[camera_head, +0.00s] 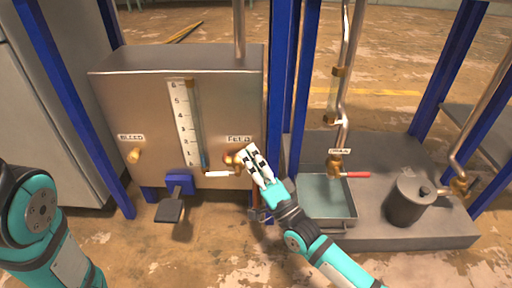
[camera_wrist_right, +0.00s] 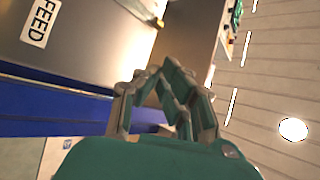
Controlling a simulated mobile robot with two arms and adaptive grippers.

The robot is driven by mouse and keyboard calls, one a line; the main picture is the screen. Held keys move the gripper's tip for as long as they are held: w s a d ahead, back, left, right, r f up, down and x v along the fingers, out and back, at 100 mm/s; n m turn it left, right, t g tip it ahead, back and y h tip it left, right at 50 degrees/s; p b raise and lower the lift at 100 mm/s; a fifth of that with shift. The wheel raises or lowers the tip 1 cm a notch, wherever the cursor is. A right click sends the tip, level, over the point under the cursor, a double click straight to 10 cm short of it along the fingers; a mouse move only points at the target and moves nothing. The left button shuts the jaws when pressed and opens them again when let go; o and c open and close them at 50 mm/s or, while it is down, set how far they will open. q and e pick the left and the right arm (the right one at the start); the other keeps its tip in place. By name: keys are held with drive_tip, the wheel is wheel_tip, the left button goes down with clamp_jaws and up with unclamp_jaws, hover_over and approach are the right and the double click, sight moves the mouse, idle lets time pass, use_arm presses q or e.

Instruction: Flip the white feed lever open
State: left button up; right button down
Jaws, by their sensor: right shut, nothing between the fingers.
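The white feed lever (camera_head: 217,173) lies roughly level, pointing left from the brass feed valve (camera_head: 234,160) on the front of the steel tank, below the FEED label (camera_head: 239,139). My right gripper (camera_head: 250,152) is shut and empty, just right of the valve. It partly covers the valve's right side, and I cannot tell whether it touches. In the right wrist view the shut fingers (camera_wrist_right: 168,75) show below the FEED label (camera_wrist_right: 41,22); the lever is not visible there. Only links of my left arm show at the left; its gripper is out of view.
The steel tank (camera_head: 135,100) carries a level gauge (camera_head: 185,122) and a brass BLEED knob (camera_head: 133,155). Blue frame posts (camera_head: 283,70) stand close by my right gripper. A red-handled drain valve (camera_head: 336,168) sits over a tray (camera_head: 345,213), beside a dark pot (camera_head: 405,203).

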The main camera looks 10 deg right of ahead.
drive_tip(key=shift+n+t+y, duration=0.4)
drive_tip(key=shift+n+y, duration=0.3)
drive_tip(key=shift+n, duration=0.1)
drive_tip(key=shift+s+a+r, duration=0.1)
drive_tip(key=shift+s+r, duration=0.15)
drive_tip(key=shift+r, duration=0.65)
drive_tip(key=shift+s+d+r, duration=0.1)
drive_tip(key=shift+s+r, duration=0.2)
drive_tip(key=shift+r, duration=0.55)
drive_tip(key=shift+s+a+r, duration=0.1)
drive_tip(key=shift+s+r, duration=0.15)
drive_tip(key=shift+r, duration=0.65)
